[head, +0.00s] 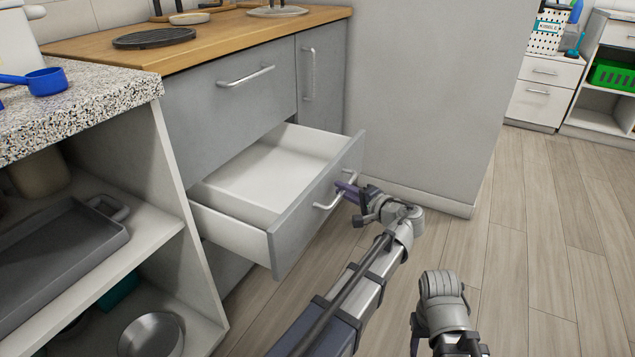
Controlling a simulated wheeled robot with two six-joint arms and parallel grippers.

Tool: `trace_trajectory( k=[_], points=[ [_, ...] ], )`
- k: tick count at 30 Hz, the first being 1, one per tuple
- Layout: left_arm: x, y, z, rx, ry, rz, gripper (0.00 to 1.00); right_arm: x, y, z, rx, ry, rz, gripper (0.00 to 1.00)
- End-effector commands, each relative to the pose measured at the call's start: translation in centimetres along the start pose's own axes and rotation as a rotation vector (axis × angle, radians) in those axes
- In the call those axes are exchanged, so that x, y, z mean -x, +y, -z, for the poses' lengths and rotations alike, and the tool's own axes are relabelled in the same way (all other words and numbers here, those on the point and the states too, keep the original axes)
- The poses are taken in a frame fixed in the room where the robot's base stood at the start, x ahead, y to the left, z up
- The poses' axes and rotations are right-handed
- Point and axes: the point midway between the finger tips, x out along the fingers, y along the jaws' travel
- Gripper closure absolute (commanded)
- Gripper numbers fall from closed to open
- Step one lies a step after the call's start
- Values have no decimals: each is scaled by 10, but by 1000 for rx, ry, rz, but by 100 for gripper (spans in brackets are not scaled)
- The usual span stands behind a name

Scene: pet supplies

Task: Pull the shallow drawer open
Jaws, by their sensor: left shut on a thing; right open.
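The drawer (317,213) has a grey front and stands well out from the cabinet, below a closed grey front. Its white inside (262,175) looks empty. My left gripper (346,190) is shut on the bar handle (325,206) of this drawer, toward the handle's far end. The fingers partly cover the handle. Part of my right arm shows at the bottom right, apart from the drawer, but its fingertips are not in the picture.
A closed upper front (228,108) and a narrow door (321,75) flank the opening. A speckled counter (100,110) with a blue scoop (48,81) and open shelves (150,240) stand left. The wooden floor (535,220) on the right is clear.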

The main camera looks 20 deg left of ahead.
Motion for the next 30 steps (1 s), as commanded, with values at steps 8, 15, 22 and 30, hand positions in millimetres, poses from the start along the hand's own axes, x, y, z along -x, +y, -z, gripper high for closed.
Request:
trace_trajectory(
  k=[8,15,22,30],
  points=[
    [42,10,18,1,0,-2,100,0,0,0,0,0,0,50],
    [53,12,22,1,-2,-2,100,0,0,0,0,0,0,50],
    [54,12,22,1,-3,-2,100,0,0,0,0,0,0,50],
    [54,12,22,1,-2,-1,66,0,0,0,0,0,0,50]
  ],
)
